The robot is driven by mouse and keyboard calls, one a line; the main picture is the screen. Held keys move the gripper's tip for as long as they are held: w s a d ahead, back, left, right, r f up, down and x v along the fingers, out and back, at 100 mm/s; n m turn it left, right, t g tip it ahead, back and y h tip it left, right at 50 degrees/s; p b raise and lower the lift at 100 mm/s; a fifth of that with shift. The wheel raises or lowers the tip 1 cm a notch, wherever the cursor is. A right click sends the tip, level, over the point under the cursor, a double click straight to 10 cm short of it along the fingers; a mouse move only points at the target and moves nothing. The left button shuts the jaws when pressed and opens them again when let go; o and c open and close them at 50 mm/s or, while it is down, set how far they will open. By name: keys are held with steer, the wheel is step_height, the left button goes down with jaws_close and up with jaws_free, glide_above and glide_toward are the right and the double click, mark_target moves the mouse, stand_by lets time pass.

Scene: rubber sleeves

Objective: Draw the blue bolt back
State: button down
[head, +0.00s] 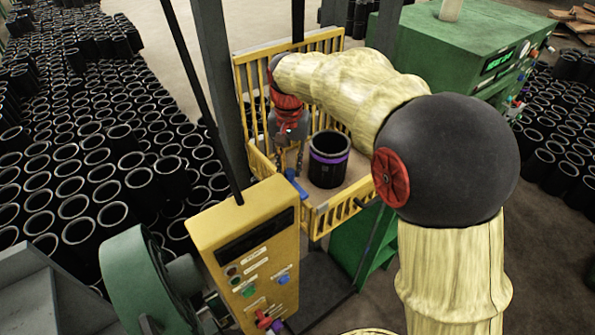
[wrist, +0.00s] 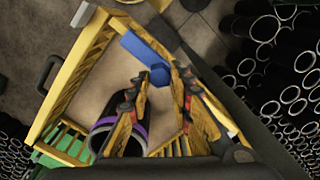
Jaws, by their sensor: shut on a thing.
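The blue bolt (head: 294,184) is at the near side of the yellow cage (head: 331,212). In the wrist view it is a blue bar (wrist: 140,47) with a hexagonal end knob (wrist: 160,75). My gripper (head: 290,170) points down over it from above. In the wrist view its two fingertips (wrist: 160,78) stand on either side of the knob, closed on it with the knob's width between them. Exactly where the fingers touch is hard to see. The bolt's far end meets the cage's yellow frame.
A black sleeve with a purple band (head: 329,160) stands on the cage floor, close to my gripper. A yellow control box (head: 245,245) stands in front of the cage. A green machine (head: 455,50) is at the back right. Many black sleeves (head: 80,130) cover the floor at left.

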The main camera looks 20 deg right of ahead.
mark_target(289, 169)
steer(key=shift+w+r, duration=0.15)
steer(key=shift+w, duration=0.05)
steer(key=c, duration=2)
jaws_free()
steer(key=shift+c, duration=0.2)
steer(key=o, duration=0.5)
steer(key=shift+a, duration=0.1)
steer(key=shift+c, duration=0.2)
step_height(289, 169, up, 12)
